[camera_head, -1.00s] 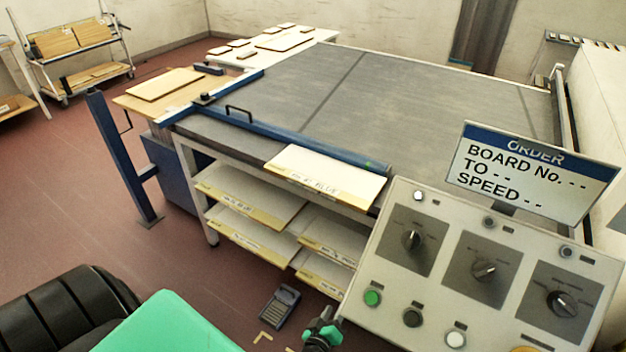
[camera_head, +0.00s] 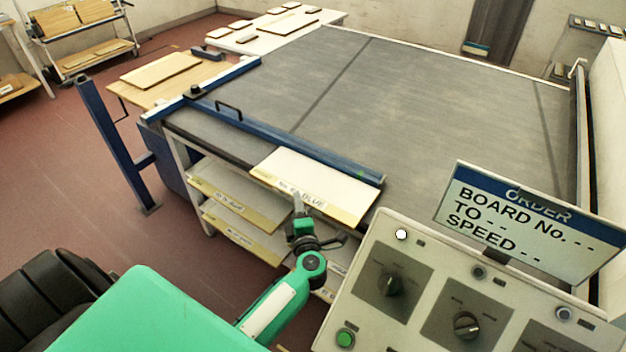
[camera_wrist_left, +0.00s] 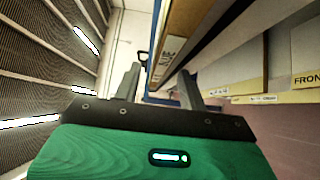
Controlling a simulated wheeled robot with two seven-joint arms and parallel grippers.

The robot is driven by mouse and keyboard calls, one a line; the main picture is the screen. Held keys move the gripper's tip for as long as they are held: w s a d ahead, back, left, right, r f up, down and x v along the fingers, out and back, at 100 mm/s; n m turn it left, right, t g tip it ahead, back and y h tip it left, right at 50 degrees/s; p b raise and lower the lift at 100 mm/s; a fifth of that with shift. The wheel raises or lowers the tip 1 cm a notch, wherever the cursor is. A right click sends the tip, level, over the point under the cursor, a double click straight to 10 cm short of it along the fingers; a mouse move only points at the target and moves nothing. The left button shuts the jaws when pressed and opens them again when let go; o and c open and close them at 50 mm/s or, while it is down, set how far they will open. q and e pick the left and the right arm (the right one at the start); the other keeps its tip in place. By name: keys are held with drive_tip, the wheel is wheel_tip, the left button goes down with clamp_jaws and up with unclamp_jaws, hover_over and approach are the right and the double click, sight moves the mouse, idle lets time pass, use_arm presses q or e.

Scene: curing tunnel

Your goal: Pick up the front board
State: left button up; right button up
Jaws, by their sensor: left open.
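A white board (camera_head: 318,178) with a yellowish front edge lies on the front of the grey table, sticking out over its edge. Its handwritten label ends in "BLUE"; the rest is hard to read. My left gripper (camera_head: 299,203) is at the board's front edge, over the label, with its jaws open. In the left wrist view, the open fingers (camera_wrist_left: 157,88) point along a labelled board edge (camera_wrist_left: 178,42); I cannot tell whether they touch it. My right gripper is not in view.
More labelled boards lie on shelves (camera_head: 240,190) under the table, one marked "FRON" in the wrist view (camera_wrist_left: 305,80). A blue rail (camera_head: 285,140) with a black handle crosses behind the board. A control panel (camera_head: 440,290) and order sign (camera_head: 525,222) stand right.

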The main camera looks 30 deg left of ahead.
use_arm(q)
drive_tip(key=shift+x, duration=1.05)
clamp_jaws()
drive_tip(key=shift+r, duration=0.1)
wheel_tip(320, 180, up, 20)
drive_tip(key=p, duration=0.1)
idle(0.3)
